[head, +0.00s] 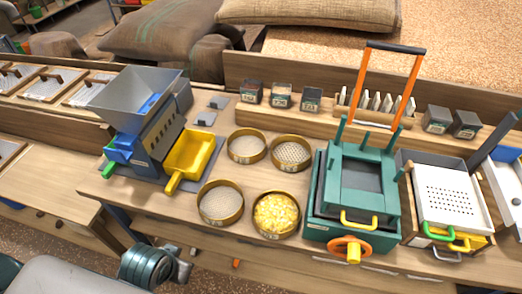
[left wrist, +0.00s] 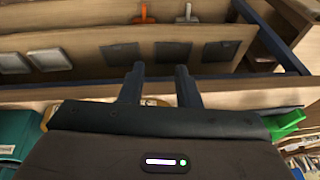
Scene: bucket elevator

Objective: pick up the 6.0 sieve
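Several round, brass-rimmed sieves stand together on the bench in the head view. The back-left sieve (head: 247,147) and front-left sieve (head: 220,203) have fine mesh. The back-right sieve (head: 291,153) has coarser holes. The front-right sieve (head: 277,214) holds yellow kernels. Their size labels are too small to read, so I cannot tell which is 6.0. In the left wrist view my left gripper (left wrist: 159,76) has its two dark fingers apart, with nothing between them. Part of my left arm shows low in the head view, short of the sieves. My right gripper is out of view.
Left of the sieves are a grey hopper machine (head: 140,100) and a yellow scoop tray (head: 190,155). Right are a green machine (head: 362,205) with a tall orange-sided handle (head: 390,85) and a white perforated tray (head: 450,200). Small dark boxes (head: 282,96) line the back.

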